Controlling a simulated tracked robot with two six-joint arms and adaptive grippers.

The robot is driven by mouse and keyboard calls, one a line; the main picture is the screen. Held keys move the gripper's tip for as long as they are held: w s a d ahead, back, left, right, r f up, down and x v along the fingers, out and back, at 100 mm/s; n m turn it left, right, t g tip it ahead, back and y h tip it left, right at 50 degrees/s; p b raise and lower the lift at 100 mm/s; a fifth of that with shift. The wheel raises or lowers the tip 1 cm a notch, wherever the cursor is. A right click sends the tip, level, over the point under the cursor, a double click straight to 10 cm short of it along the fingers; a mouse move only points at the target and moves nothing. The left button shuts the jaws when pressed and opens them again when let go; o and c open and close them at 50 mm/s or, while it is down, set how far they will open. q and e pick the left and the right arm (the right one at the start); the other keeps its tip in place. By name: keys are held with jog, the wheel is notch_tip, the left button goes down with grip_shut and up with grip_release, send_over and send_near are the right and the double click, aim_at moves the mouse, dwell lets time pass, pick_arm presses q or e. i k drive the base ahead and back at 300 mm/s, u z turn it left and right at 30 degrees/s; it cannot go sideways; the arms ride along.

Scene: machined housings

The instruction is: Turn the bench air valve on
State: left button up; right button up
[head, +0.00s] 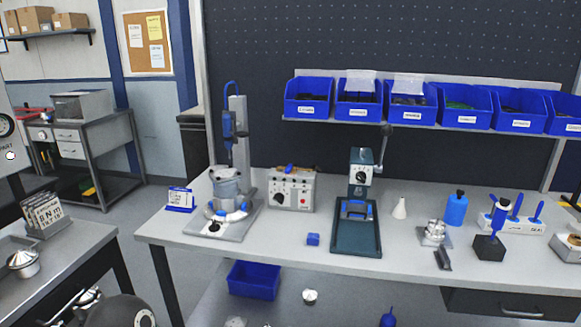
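I cannot single out the bench air valve for certain in the head view. A grey control box (291,190) with dark knobs and a small blue part on top stands at the back of the workbench (330,262). Left of it is a fixture (228,205) with a metal housing, blue clamps and a dark knob on its base. A blue hose rises above this fixture to a blue tool (229,125) on a grey column. A gauge (5,125) is cut off at the left edge. Neither gripper is in view.
A dark green press (357,215) with a raised lever stands mid-bench. Blue bins (309,98) line the back panel. A side table (75,245) is at left.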

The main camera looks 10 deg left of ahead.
aim_at(288, 169)
jog(key=k, duration=0.55)
jog(key=u, duration=0.25)
jog(key=i, duration=0.55)
jog(key=u, duration=0.75)
jog(key=i, duration=0.75)
jog(key=u, duration=0.1)
